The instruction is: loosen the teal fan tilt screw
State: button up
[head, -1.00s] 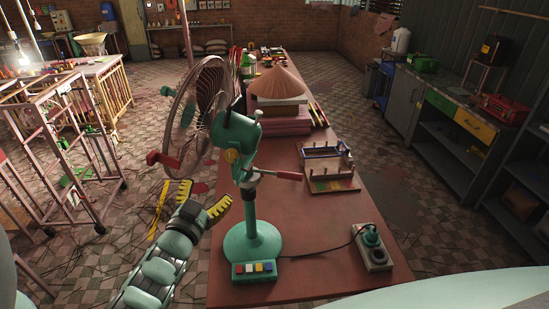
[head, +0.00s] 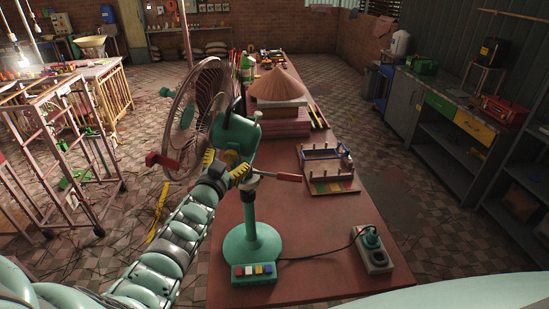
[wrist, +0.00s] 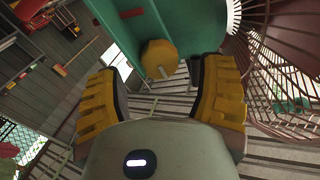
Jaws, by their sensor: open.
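The teal fan (head: 237,133) stands on the near end of the long reddish table, its caged head facing left. Its tilt screw is a yellow faceted knob (wrist: 160,57) with a pale slot or mark, on the side of the teal housing (wrist: 150,22). My gripper (head: 225,165) is open beside the fan's neck, with yellow ridged fingers. In the wrist view, the fingers (wrist: 154,75) lie left and right of the knob, with a gap on the left side. The knob sits slightly beyond the fingertips, and I cannot tell whether the right finger touches it. In the head view my gripper partly hides the knob.
The fan's wire cage (wrist: 285,70) is close on the right in the wrist view. A red-tipped lever (head: 280,176) sticks out right of the neck. A rack (head: 328,168), a conical hat (head: 277,84) and a power socket (head: 373,256) are on the table.

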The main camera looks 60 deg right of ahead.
jog(key=shift+w+d, duration=0.1)
jog(key=shift+d, duration=0.45)
jog(key=shift+x, duration=0.9)
jog(key=shift+c, duration=0.2)
jog(key=shift+w, duration=0.1)
jog(key=c, duration=1.1)
jog(key=shift+a, duration=0.1)
jog(key=shift+c, duration=0.2)
